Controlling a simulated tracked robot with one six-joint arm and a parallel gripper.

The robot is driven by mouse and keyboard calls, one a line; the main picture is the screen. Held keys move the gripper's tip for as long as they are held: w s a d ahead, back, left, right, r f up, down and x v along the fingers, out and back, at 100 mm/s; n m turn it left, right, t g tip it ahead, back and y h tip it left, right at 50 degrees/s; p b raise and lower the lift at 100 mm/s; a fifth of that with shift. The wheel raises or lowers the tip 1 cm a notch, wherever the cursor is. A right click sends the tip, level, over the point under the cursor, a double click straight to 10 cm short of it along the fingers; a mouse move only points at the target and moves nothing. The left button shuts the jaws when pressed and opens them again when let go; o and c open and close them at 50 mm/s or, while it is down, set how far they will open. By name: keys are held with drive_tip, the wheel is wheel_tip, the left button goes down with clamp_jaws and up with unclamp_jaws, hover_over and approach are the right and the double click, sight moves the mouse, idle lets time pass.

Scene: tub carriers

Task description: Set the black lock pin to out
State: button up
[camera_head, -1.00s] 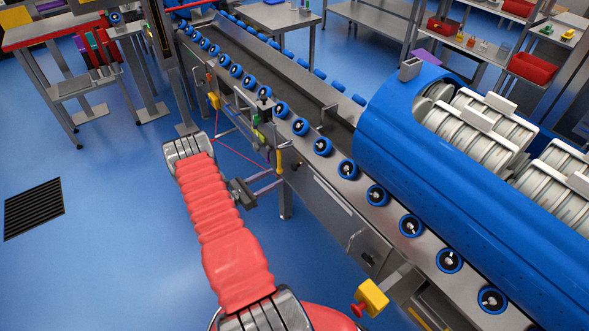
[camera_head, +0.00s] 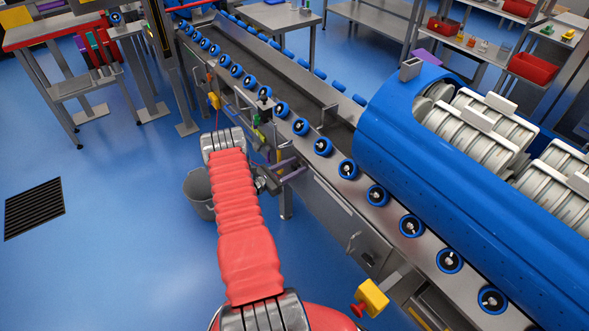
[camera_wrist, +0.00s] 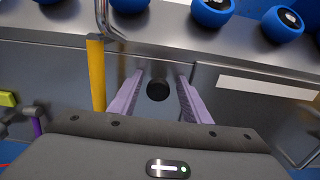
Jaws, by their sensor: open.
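The black lock pin (camera_wrist: 158,91) shows in the wrist view as a round dark knob on the grey metal side panel of the conveyor. My gripper (camera_wrist: 160,77) is open, with one purple finger on each side of the knob. I see a gap between the knob and each finger, and cannot tell how deep the fingers reach around it. In the head view my gripper (camera_head: 292,169) is at the conveyor's side, below the rollers, and I cannot make out the pin there.
A yellow upright bar (camera_wrist: 96,75) stands left of my fingers. A metal rail and blue rollers (camera_wrist: 212,10) are above. A yellow box with a red button (camera_head: 372,297) sticks out nearer me. A grey bucket (camera_head: 197,190) stands on the floor left of my arm.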

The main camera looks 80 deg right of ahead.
drive_tip(key=shift+c, duration=0.6)
drive_tip(key=shift+s, duration=0.1)
clamp_jaws()
